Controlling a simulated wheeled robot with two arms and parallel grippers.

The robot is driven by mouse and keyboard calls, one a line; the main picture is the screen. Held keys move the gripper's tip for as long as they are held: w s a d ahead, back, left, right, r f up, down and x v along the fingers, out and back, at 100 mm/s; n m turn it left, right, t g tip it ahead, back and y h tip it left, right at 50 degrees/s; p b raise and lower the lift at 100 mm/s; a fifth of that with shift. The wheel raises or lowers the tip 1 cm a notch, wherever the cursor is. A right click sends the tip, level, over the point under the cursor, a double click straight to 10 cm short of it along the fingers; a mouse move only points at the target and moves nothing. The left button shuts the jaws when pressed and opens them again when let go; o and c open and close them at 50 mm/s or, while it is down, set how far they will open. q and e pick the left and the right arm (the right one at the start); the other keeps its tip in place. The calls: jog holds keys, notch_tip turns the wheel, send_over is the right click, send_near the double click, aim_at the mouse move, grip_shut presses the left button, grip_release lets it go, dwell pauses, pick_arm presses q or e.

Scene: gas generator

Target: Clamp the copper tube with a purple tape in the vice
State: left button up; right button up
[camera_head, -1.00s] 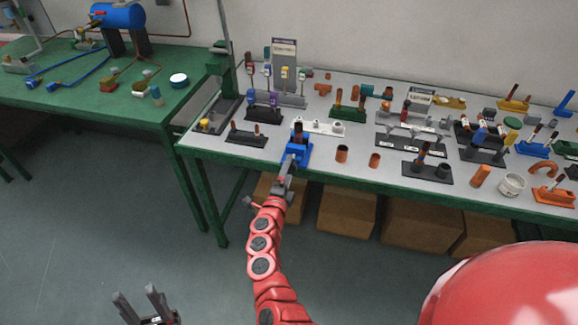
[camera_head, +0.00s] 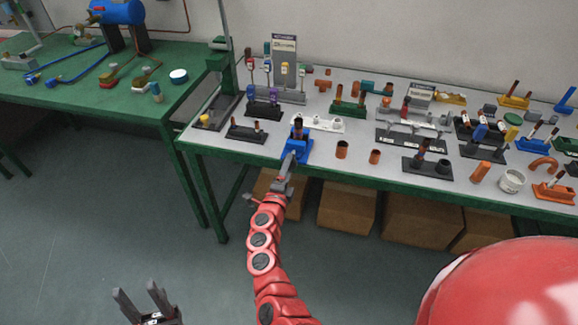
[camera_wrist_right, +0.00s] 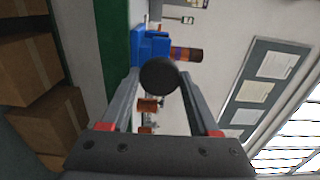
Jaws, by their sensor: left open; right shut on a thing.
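The blue vice (camera_head: 302,146) stands near the front edge of the grey-topped table. The copper tube with purple tape (camera_wrist_right: 185,54) stands upright at the vice jaws; its top also shows in the head view (camera_head: 298,123). Whether the jaws press on it cannot be told. My right gripper (camera_head: 289,160) is at the front of the vice. In the right wrist view its fingers are shut on a dark round knob (camera_wrist_right: 160,73), which hides part of the vice. My left gripper (camera_head: 142,297) is open and empty, low over the floor, away from the table.
Tube stands, cups and fittings crowd the grey-topped table to the right of the vice. Two copper cups (camera_head: 342,149) are close by on its right. A dark stand (camera_head: 246,134) is on its left. Cardboard boxes (camera_head: 347,208) sit under the table.

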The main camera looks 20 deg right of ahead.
jog(key=shift+m+b, duration=1.4)
jog(key=shift+b, duration=0.8)
jog(key=shift+m+b, duration=1.4)
jog(key=shift+b, duration=0.7)
